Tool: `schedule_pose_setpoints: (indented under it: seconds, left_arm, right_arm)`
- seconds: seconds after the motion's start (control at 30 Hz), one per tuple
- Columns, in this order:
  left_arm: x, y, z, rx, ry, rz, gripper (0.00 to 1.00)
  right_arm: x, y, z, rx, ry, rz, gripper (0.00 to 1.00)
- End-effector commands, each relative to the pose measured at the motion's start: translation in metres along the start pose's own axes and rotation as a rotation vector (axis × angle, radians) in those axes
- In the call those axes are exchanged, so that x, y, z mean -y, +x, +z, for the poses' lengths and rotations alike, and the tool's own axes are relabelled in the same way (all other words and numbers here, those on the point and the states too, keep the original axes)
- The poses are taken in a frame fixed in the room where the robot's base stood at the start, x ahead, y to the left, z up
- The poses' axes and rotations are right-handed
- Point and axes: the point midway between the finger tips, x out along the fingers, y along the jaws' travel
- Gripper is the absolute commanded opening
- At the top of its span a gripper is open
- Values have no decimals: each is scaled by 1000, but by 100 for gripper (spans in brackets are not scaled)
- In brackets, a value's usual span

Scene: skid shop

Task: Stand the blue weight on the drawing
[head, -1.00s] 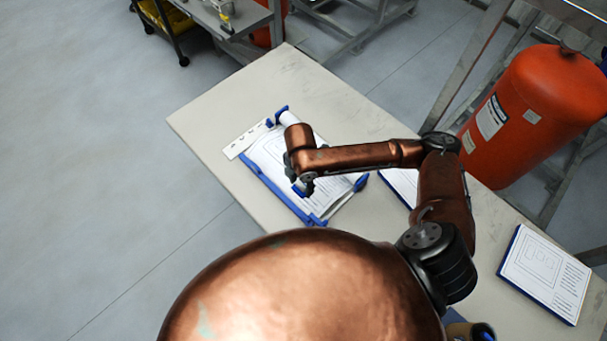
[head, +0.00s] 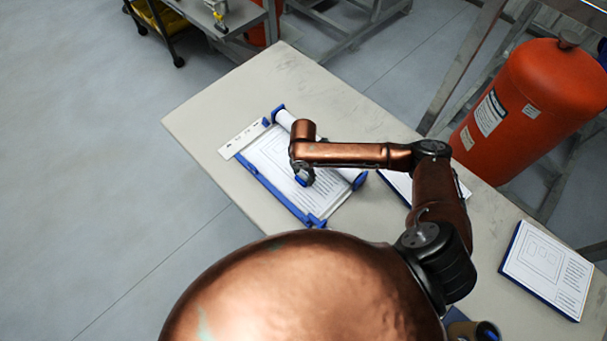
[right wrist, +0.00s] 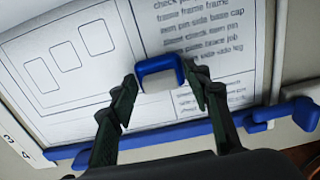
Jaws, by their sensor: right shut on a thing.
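The drawing (head: 262,163) is a white printed sheet with blue edging, lying on the table. In the right wrist view the drawing (right wrist: 130,58) fills the background, with outlined boxes at left and lines of text at right. My right gripper (head: 304,178) is over the drawing, pointing down. It is shut on the blue weight (head: 301,181), a small piece with a blue band. The weight also shows between the fingertips in the right wrist view (right wrist: 158,65). I cannot tell whether the weight touches the sheet. My left gripper is not in view.
The pale table (head: 220,110) is clear beyond the drawing. A blue-edged printed pad (head: 545,268) lies at the right, and another sheet (head: 398,184) is partly under my right arm. A large orange cylinder (head: 545,95) stands behind the table.

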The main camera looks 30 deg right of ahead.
Motion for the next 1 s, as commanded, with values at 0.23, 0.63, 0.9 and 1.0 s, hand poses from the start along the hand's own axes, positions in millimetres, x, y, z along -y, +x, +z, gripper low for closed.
schedule_pose_setpoints:
  seconds: [0.23,0.63,0.9,1.0]
  left_arm:
    - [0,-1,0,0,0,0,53]
    - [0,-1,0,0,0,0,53]
    - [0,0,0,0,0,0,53]
    - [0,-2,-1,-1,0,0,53]
  right_arm:
    - [-1,-1,0,1,0,3,7]
    - [0,1,0,1,1,1,62]
    - [-1,-2,0,1,0,2,62]
    - [-1,-12,1,1,0,4,62]
